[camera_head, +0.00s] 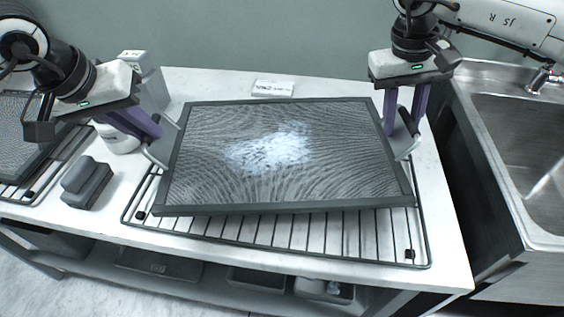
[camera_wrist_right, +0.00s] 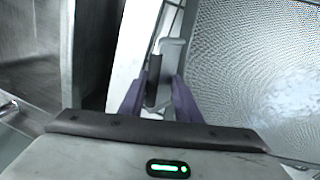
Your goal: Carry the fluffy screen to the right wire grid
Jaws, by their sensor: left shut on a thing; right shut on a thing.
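The fluffy screen (camera_head: 220,185) is a dark framed mesh with a white fluffy patch in its middle. It is over the right wire grid (camera_head: 300,235), whose front bars show below the frame; I cannot tell whether it touches the grid. My left gripper (camera_head: 152,142) is shut on the handle at the screen's left side. My right gripper (camera_head: 402,122) is shut on the handle at its right side. In the right wrist view, the purple fingers (camera_wrist_right: 160,100) close around the dark grip of the handle, with the screen mesh (camera_wrist_right: 240,70) to the right.
Another screen (camera_head: 18,140) lies on the left wire grid (camera_head: 50,175) at the far left. A grey block (camera_head: 87,183) and a white container (camera_head: 118,138) stand between the grids. A label card (camera_head: 273,88) lies behind the screen. A metal sink (camera_head: 520,140) is at the right, past a dark gap.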

